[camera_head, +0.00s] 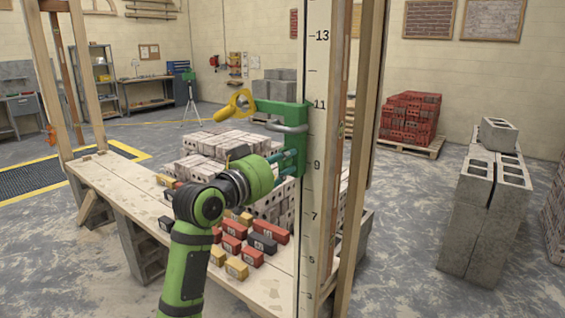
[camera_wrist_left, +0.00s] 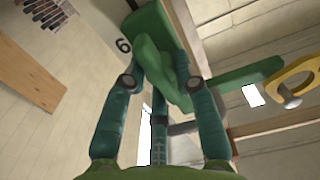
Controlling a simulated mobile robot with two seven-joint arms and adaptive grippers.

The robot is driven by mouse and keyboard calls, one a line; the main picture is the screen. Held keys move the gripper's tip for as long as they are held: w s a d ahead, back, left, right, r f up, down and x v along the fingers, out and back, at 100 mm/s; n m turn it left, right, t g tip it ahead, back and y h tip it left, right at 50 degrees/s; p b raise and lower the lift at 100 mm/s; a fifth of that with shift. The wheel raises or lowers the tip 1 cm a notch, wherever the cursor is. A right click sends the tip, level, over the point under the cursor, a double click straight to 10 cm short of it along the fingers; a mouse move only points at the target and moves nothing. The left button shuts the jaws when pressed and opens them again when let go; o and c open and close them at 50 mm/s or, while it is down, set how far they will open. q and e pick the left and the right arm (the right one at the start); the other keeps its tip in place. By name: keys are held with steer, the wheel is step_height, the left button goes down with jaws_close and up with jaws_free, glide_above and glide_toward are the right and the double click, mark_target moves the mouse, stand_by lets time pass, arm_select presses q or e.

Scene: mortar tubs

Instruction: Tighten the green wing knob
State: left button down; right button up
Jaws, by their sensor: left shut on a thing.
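A white pole with black numbers (camera_head: 313,190) stands upright, with a green bracket (camera_head: 283,113) clamped around it near the 11 mark. A yellow hooked piece (camera_head: 236,104) sits at the bracket's left end; it also shows in the left wrist view (camera_wrist_left: 296,80). My left gripper (camera_head: 290,160) is at the pole just below the bracket. In the left wrist view its two teal fingers (camera_wrist_left: 158,82) are shut on the green wing knob (camera_wrist_left: 165,62), one finger on each side. The knob is hard to make out in the head view. My right gripper is out of view.
A wooden bench (camera_head: 125,195) holds several small red, yellow and dark blocks and stacked pale bricks (camera_head: 222,148) behind my left arm. Wooden posts (camera_head: 362,150) stand beside the pole. Grey blocks (camera_head: 480,215) stand at the right, with open floor between.

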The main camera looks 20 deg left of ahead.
arm_select(q)
steer(key=shift+a+m, duration=0.15)
steer(key=shift+m, duration=0.15)
steer(key=m, duration=0.3)
steer(key=shift+r, duration=0.1)
steer(key=m+p, duration=0.1)
steer(key=m, duration=0.3)
steer(key=shift+r+p, duration=0.2)
steer(key=shift+p, duration=0.1)
steer(key=m+p, duration=0.2)
steer(key=m, duration=0.3)
steer(key=shift+r, duration=0.1)
steer(key=m+p, duration=0.3)
steer(key=m, duration=0.2)
steer(key=shift+f+p, duration=0.2)
steer(key=shift+p, duration=0.1)
steer(key=c, duration=1.1)
jaws_free()
steer(key=shift+o, duration=0.3)
steer(key=shift+f, duration=0.1)
